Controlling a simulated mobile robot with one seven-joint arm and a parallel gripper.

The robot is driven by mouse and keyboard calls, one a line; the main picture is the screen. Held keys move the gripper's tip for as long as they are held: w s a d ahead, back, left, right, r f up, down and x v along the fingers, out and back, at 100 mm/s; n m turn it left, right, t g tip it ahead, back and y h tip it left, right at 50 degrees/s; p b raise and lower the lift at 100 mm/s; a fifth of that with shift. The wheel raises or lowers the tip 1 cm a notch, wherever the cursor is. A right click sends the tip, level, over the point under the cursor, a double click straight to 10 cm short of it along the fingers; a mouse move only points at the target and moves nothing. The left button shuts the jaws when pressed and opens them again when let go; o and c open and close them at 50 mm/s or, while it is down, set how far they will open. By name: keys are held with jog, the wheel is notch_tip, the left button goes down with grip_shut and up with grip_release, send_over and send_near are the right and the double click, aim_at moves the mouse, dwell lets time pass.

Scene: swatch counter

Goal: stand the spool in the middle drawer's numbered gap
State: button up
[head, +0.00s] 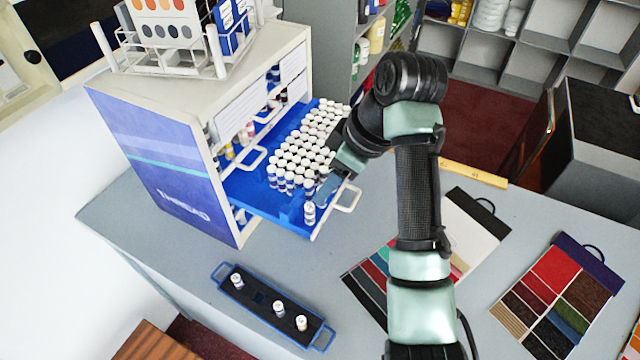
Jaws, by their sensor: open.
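The blue middle drawer (244,190) is pulled out of the thread cabinet (165,160). Rows of white-topped spools (300,150) fill much of it, with bare blue floor toward the left. One spool (309,212) stands upright at the drawer's front corner, apart from the rows. My gripper (322,194) is open, reaching down over the drawer front just above and beside that spool. Its fingertips are small and partly hidden by my wrist, so I cannot tell whether they touch the spool. I cannot read any gap numbers.
A dark tray with blue handles (245,301) on the counter holds 3 spools. The drawer's wire handle (347,197) sticks out near my gripper. Swatch cards (555,295) and a yellow ruler (473,174) lie right. A colour-card rack (165,45) tops the cabinet.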

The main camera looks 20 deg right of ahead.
jog(key=p+v, duration=0.1)
jog(key=v, duration=0.2)
jog(key=w+a+r+m+t+h, duration=0.1)
jog(key=w+a+r+t, duration=0.35)
jog(key=r, duration=0.25)
jog(key=w+a+r+m+t+h, duration=0.1)
jog(key=w+a+r+t, duration=0.4)
jog(key=r, duration=0.3)
jog(key=s+a+r+m+t, duration=0.1)
jog(key=a+r+t, duration=0.2)
jog(key=r, duration=0.5)
jog(key=s+a+r+m+t, duration=0.1)
jog(key=a+r+t, duration=0.25)
jog(key=r, duration=0.35)
jog(key=s+a+r+m+t, duration=0.1)
jog(key=s+r+t, duration=0.3)
jog(key=s+r, duration=0.3)
jog(key=s+a+r+m+t+h, duration=0.1)
jog(key=s+r+t, duration=0.3)
jog(key=s+r, duration=0.4)
jog(key=shift+s+a+m, duration=0.45)
jog(key=shift+a+m, duration=0.3)
jog(key=shift+m, duration=0.05)
